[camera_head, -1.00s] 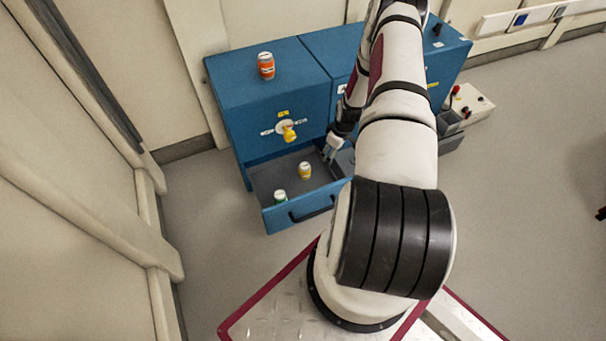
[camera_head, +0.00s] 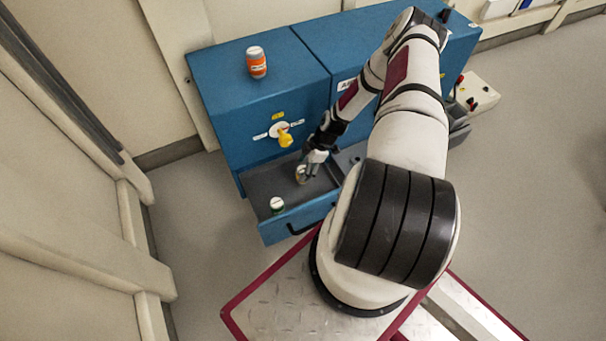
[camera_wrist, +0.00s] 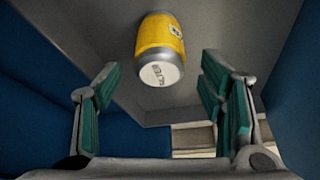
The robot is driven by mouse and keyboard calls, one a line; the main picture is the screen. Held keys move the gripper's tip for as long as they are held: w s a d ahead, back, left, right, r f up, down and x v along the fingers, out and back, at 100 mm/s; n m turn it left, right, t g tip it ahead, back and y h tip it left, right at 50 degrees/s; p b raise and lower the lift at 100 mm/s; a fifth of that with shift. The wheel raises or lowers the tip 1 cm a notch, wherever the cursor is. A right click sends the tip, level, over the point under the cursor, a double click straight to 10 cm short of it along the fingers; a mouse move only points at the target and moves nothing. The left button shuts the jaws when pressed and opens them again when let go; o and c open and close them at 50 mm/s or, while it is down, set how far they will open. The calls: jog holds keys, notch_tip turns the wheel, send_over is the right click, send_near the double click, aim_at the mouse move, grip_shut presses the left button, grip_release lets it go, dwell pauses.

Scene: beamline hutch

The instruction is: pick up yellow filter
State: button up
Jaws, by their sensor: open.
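The yellow filter (camera_wrist: 160,42) is a small canister with a yellow band, silver-grey ends and a white labelled cap. In the wrist view it is upper centre, ahead of and between the lines of my open fingers. In the head view the filter (camera_head: 300,174) stands in the open drawer (camera_head: 262,184) and is partly covered by my gripper (camera_head: 310,165). My gripper also shows in the wrist view (camera_wrist: 160,105), with green pads spread wide and nothing between the tips. I cannot tell the exact gap to the filter.
An orange canister (camera_head: 257,63) is on top of the blue cabinet (camera_head: 215,80). A yellow knob (camera_head: 285,139) sticks out above the drawer. A control box (camera_head: 478,93) is at the right.

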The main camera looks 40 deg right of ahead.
aim_at(299, 175)
jog(key=b+x, duration=0.2)
jog(key=x, duration=0.3)
jog(key=shift+f, duration=0.2)
jog(key=c, duration=1.4)
jog(key=shift+r, duration=0.1)
